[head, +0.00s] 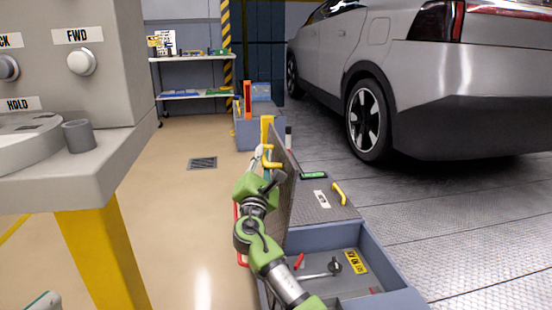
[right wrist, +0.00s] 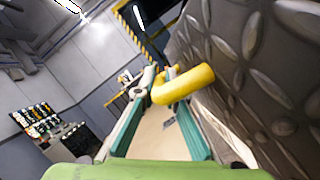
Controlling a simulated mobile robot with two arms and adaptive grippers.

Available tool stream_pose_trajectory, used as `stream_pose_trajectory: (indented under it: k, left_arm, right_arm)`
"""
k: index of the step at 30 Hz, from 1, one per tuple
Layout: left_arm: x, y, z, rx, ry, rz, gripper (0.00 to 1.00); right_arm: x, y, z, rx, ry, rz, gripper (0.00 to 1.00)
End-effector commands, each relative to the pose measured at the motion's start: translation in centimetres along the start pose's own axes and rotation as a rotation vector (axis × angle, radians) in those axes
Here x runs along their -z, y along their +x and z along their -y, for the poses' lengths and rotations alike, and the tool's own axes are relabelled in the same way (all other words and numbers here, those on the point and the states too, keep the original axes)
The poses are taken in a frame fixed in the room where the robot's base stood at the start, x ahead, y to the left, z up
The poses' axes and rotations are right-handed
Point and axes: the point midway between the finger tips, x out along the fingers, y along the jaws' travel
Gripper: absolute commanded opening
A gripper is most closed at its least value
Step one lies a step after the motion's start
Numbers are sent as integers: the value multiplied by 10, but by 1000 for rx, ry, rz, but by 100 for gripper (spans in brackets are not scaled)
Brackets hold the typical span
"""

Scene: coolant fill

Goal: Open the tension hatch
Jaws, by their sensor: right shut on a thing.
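The hatch (head: 287,195) is a grey tread-plate lid, standing almost upright on the left side of a blue-grey floor box (head: 375,265). Its yellow handle (head: 269,163) also shows close up in the right wrist view (right wrist: 183,85). My right gripper (head: 266,160) is shut on this handle, with the teal fingers (right wrist: 161,76) on either side of it. The compartment beside the lid is open. A small teal-grey tip at the bottom left of the head view looks like part of my left gripper (head: 43,300); its jaws cannot be made out.
A tool (head: 325,271) and a yellow tag (head: 355,261) lie in the compartment. A closed lid (head: 320,205) with a yellow handle (head: 339,193) lies behind it. A grey console (head: 80,180) stands left, a car (head: 430,90) right.

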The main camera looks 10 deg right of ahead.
Motion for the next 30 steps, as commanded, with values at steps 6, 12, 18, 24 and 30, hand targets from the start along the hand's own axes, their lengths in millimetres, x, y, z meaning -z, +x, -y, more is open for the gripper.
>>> stream_pose_trajectory:
  k: [6, 12, 18, 24, 30]
  left_arm:
    - [0, 0, 0, 0, 0, 0, 40]
    - [0, 0, 0, 0, 0, 0, 40]
    - [0, 0, 0, 0, 1, -1, 40]
    - [2, 2, 1, 0, 3, -9, 40]
    - [1, 1, 1, 0, 2, -5, 40]
  right_arm:
    - [2, 0, -4, -5, -6, -1, 0]
    - [2, 0, -4, -5, -5, -1, 0]
    - [2, 0, -3, -4, -5, -1, 18]
    - [2, -2, -2, -3, -5, -2, 18]
    - [4, -19, -2, -3, -4, -3, 18]
